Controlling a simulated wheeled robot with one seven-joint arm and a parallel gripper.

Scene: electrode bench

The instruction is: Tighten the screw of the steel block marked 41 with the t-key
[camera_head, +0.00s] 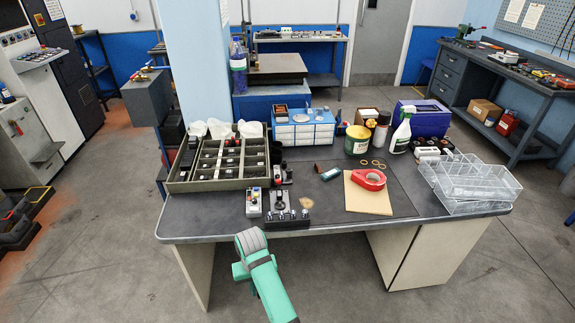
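I cannot pick out the steel block marked 41, because no marking is legible at this size. Small dark and metal pieces lie in the compartments of a grey-green tray (215,184) at the left of the bench. A dark holder (287,223) with several shiny metal pieces stands at the bench's front edge. A dark upright tool or fixture (280,198) is just behind it. I cannot tell which item is the t-key. My teal and grey arm shows in front of the bench, below the holder and apart from it. My gripper's fingers do not show.
The bench (330,226) has a small grey box (254,203) near its front edge. Clear plastic trays (470,185) stand at the right end. A blue-and-white drawer unit (304,131) is behind. The front floor is clear.

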